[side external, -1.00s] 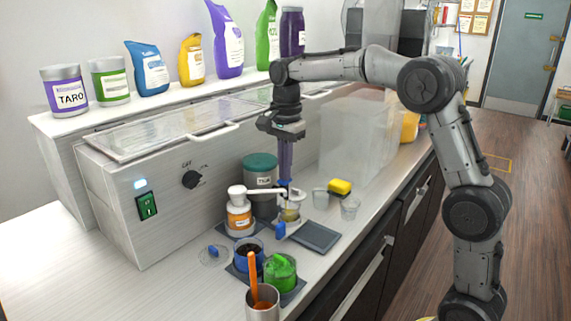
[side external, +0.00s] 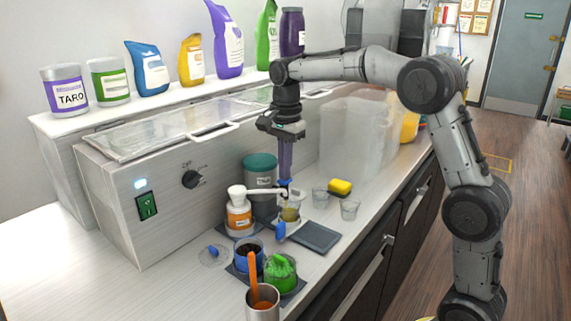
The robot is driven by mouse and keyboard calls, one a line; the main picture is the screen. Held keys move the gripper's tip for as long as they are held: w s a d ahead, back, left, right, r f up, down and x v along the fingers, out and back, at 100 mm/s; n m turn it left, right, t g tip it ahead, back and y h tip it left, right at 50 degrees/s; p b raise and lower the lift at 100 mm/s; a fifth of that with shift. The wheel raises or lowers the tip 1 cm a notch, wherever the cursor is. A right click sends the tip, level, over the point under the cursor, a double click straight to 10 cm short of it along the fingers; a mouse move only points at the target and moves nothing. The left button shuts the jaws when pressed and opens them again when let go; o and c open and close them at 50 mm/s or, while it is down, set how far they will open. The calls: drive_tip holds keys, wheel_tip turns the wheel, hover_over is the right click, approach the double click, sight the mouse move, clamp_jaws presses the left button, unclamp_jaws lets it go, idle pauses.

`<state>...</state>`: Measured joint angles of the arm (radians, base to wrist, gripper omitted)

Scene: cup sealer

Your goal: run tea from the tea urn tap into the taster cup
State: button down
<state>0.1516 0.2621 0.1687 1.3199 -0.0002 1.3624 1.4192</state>
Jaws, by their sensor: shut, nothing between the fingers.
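The tea urn (side external: 260,172) is a dark grey cylinder with a teal lid, standing against the steel unit. Its tap (side external: 284,184) shows a small blue part right under my fingertips. The tap body is mostly hidden. My gripper (side external: 285,175) points straight down, shut and empty, with its tips at or touching the blue part; contact is too small to confirm. The clear taster cup (side external: 290,214) stands upright below the tap and holds yellow-brown liquid. A separate stream of tea cannot be made out.
A white-topped pump bottle (side external: 239,216) stands left of the cup, its spout reaching toward the tap. Two empty clear cups (side external: 350,210) and a yellow sponge (side external: 340,187) are to the right. A dark flat pad (side external: 315,237) lies in front. Blue and green tubs (side external: 280,272) stand nearer.

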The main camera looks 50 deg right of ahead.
drive_tip(key=shift+s+f+g, duration=0.15)
drive_tip(key=shift+f+g, duration=0.15)
drive_tip(key=shift+f, duration=0.5)
wheel_tip(320, 180, up, 16)
drive_tip(key=shift+f, duration=0.2)
drive_tip(key=shift+w+r, duration=0.1)
drive_tip(key=shift+w, duration=0.1)
idle(1.3)
drive_tip(key=shift+r, duration=0.45)
drive_tip(key=shift+f, duration=0.15)
wheel_tip(320, 180, down, 14)
drive_tip(key=shift+r, duration=0.15)
idle(0.5)
